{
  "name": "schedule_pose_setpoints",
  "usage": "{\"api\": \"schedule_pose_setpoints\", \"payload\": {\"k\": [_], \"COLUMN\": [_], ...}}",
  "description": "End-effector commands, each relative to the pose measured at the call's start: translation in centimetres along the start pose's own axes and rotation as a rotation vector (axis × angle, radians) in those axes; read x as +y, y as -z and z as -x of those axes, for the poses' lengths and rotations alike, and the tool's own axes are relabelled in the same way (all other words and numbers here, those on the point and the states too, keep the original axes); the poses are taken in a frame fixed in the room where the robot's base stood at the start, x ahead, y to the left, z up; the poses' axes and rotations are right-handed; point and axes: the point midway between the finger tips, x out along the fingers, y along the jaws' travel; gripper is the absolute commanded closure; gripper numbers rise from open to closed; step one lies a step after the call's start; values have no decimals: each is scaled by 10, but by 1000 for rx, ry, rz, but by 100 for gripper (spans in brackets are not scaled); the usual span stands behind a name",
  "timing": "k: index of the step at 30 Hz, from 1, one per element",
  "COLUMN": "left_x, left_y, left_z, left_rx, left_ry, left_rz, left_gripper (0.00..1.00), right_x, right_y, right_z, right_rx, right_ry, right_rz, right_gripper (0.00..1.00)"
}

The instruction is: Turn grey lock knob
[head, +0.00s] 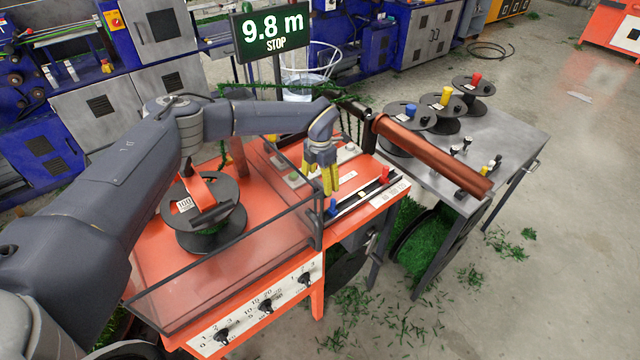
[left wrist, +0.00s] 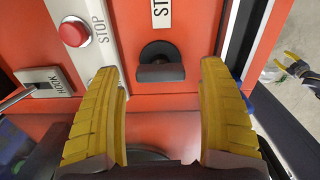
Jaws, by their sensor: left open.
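The dark grey knob (left wrist: 160,68) shows in the left wrist view, set on the orange panel below a label of which "ST" can be read. Its grip bar lies level across the picture. My left gripper (head: 331,190) points down over the orange machine top in the head view. Its two yellow fingers are open, one on each side of the knob in the left wrist view, with a gap on both sides. In the head view the knob is hidden by the gripper and is not made out.
A red STOP button (left wrist: 74,32) and a lever by a HOOK label (left wrist: 62,82) lie left of the knob. A clear-walled guard (head: 225,270) and a spool (head: 203,225) stand left of my gripper. A copper-coloured roll (head: 430,155) is to its right. The display (head: 270,32) reads 9.8 m, STOP.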

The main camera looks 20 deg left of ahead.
Motion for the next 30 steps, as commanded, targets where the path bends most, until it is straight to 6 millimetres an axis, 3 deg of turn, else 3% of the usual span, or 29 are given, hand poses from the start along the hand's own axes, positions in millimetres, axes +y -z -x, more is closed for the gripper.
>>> {"api": "schedule_pose_setpoints", "payload": {"k": [9,15,21,30], "left_x": [0,0,0,0], "left_y": [0,0,0,0], "left_z": [57,84,98,103], "left_rx": [-2,-1,0,0], "left_ry": [-1,-1,0,0], "left_rz": [-2,-1,-2,-2], "left_gripper": [24,24,24,24], "right_x": [-1,-2,-2,-2], "right_y": [0,0,0,0], "right_z": [0,0,0,0], "right_rx": [0,0,0,0], "right_ry": [1,1,1,1], "right_rz": [-1,-1,-1,-1], "right_gripper": [59,59,59,59]}}
